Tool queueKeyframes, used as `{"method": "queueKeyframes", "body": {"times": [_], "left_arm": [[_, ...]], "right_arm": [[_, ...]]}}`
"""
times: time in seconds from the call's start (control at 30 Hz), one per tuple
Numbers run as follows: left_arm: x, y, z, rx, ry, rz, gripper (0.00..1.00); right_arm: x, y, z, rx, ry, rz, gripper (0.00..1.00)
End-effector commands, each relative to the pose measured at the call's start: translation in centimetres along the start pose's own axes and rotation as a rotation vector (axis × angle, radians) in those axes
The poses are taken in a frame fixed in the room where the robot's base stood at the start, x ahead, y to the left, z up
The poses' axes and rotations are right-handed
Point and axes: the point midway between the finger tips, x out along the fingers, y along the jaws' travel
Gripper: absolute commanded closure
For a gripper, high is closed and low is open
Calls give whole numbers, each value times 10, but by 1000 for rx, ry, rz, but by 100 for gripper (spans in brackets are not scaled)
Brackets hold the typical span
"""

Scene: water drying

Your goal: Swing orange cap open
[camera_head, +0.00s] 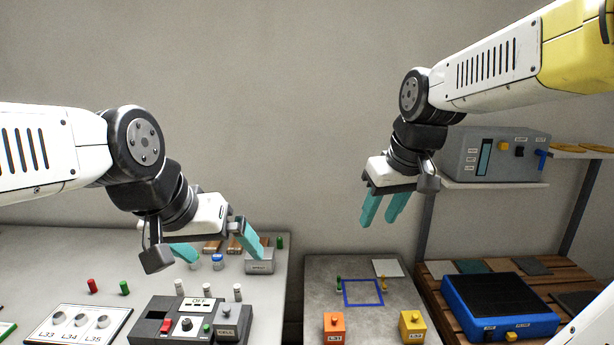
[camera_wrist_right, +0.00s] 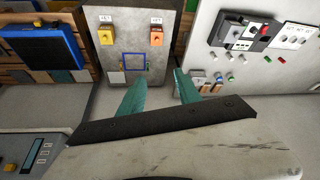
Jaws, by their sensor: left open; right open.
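An orange block with a small knob on top (camera_head: 334,327), labelled L31, stands at the front left of the grey stand (camera_head: 370,310). It also shows in the right wrist view (camera_wrist_right: 156,37). I cannot tell whether this block is the orange cap or whether a hinged part is open. My right gripper (camera_head: 383,212) is open and empty, in the air above and behind the stand, apart from the orange block. Its two teal fingers also show in the right wrist view (camera_wrist_right: 160,82). My left gripper (camera_head: 218,250) is open, over the back of the left table, apart from the orange block.
A yellow block (camera_head: 412,327) stands right of the orange one. A blue square outline (camera_head: 363,293) and small pegs lie behind them. The left table holds a control box (camera_head: 190,323), vials and a label board (camera_head: 78,324). A blue tray (camera_head: 499,306) is at right, below a shelved grey device (camera_head: 490,155).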

Motion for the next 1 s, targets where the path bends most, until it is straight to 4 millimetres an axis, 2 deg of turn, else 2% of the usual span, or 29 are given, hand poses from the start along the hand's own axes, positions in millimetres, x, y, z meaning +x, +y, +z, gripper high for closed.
{"method": "queueKeyframes", "body": {"times": [0.03, 0.2, 0.33, 0.5, 0.63, 0.77, 0.87, 1.0], "left_arm": [[0, 0, 0, 0, 0, 0, 0], [0, 0, 0, 0, 0, 0, 0], [0, 0, 0, 0, 0, 0, 0], [0, 0, 0, 0, 0, 0, 0], [0, 0, 0, 0, 0, 0, 0], [0, 0, 0, 0, 0, 0, 0], [0, 0, 0, 0, 0, 0, 0], [0, 0, 0, 0, 0, 0, 0]], "right_arm": [[-10, -5, 18, 42, 36, 0, 60], [-22, -19, 64, 168, 124, -13, 60], [-23, -26, 85, 227, 164, -24, 60], [-23, -29, 94, 253, 179, -29, 60], [-21, -27, 90, 251, 170, -30, 60], [-10, -21, 71, 236, 133, -29, 60], [9, -13, 47, 216, 82, -27, 60], [46, -2, 12, 184, 9, -22, 60]]}}
